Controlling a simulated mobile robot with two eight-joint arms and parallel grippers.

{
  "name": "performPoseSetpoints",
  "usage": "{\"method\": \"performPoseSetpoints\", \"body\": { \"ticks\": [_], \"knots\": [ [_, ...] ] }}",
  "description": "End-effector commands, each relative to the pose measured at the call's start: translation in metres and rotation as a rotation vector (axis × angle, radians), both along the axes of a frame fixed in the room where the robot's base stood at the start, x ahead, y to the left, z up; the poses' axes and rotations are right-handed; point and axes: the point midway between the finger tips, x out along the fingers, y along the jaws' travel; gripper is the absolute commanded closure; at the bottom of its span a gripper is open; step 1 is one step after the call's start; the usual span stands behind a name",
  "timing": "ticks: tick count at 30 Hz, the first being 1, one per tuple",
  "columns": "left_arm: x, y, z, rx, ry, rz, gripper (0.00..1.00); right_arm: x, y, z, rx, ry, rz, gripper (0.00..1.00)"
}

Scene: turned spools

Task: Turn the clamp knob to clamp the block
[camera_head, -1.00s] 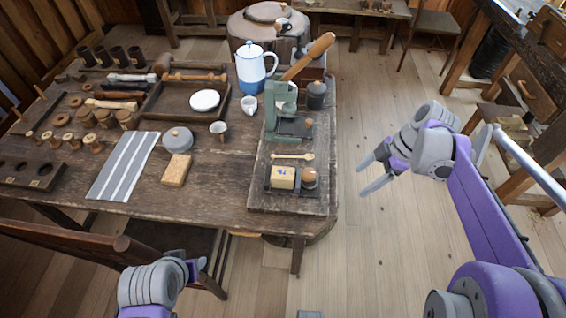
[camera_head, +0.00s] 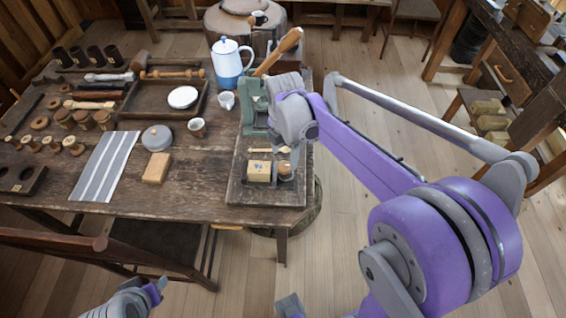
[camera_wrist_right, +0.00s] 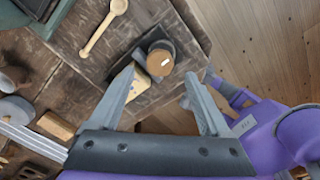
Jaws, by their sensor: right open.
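The pale block (camera_head: 259,170) lies in the small dark clamp at the front of the wooden board (camera_head: 236,193); it also shows in the wrist view (camera_wrist_right: 141,84). The round brown clamp knob (camera_head: 285,169) is just right of the block. In the wrist view the knob (camera_wrist_right: 160,60) appears between and slightly beyond the tips of my open right gripper (camera_wrist_right: 160,74), with nothing held. In the head view my right gripper (camera_head: 290,153) hangs above the board by the knob, its fingers hard to make out. My left gripper (camera_head: 152,290) is low at the left edge, its fingers unclear.
A wooden spoon (camera_head: 268,150) lies on the board behind the block. A green press (camera_head: 252,112) stands behind it, partly hidden by my right arm. A tan block (camera_head: 156,168) and striped cloth (camera_head: 105,166) lie left. Floor is open right of the table.

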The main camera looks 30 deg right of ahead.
Motion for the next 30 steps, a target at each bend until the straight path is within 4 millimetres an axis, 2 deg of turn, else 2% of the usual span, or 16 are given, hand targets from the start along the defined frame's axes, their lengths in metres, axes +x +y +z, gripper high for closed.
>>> {"method": "performPoseSetpoints", "body": {
  "ticks": [3,9,20,30],
  "knots": [
    [-0.001,0.000,-0.003,0.000,0.001,0.000,0.50,0.000,0.000,-0.022,0.001,0.000,0.000,0.19],
    [-0.001,0.000,-0.005,0.000,0.002,0.000,0.50,0.000,0.000,-0.042,0.001,0.000,-0.001,0.19],
    [-0.001,0.000,-0.005,0.000,0.002,0.000,0.50,0.000,0.000,-0.046,0.001,0.000,-0.001,0.21],
    [-0.001,0.000,-0.005,0.000,0.002,0.000,0.50,0.000,0.000,-0.046,0.001,0.000,-0.001,0.82]
  ]
}}
